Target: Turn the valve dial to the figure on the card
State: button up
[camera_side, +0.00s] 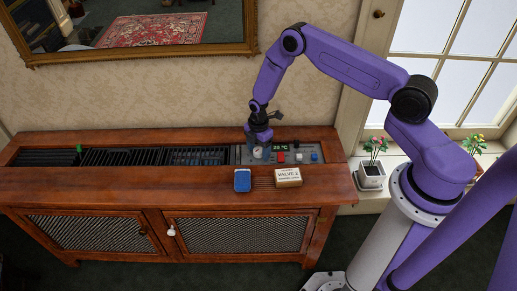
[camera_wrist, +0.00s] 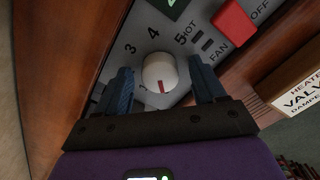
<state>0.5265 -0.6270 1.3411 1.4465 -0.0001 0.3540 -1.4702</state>
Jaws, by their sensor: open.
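The valve dial (camera_wrist: 159,72) is a round white knob with a red mark, set in a grey control panel (camera_wrist: 182,28). The red mark points down in the wrist view, towards my gripper's palm. The figures 3, 4 and 5 show around the dial; the lower part of the scale is partly hidden. My gripper (camera_wrist: 161,82) is open, with one blue finger on each side of the dial. In the side view my gripper (camera_side: 258,148) is down at the panel. The card (camera_side: 288,176) stands on the cabinet front edge and reads "VALVE", with a small figure that looks like 2.
A blue box (camera_side: 242,180) lies left of the card on the wooden cabinet (camera_side: 120,185). The panel carries a green display (camera_side: 281,147), a red fan switch (camera_wrist: 233,22) and small knobs. Dark grilles lie to the left. Potted plants (camera_side: 371,172) stand at right.

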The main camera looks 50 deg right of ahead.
jog(key=c, duration=1.1)
jog(key=shift+o, duration=0.2)
jog(key=shift+m, duration=0.3)
jog(key=m, duration=0.3)
jog(key=shift+m, duration=0.3)
jog(key=m, duration=0.4)
jog(key=shift+m, duration=0.3)
jog(key=m, duration=0.4)
jog(key=shift+m, duration=2.5)
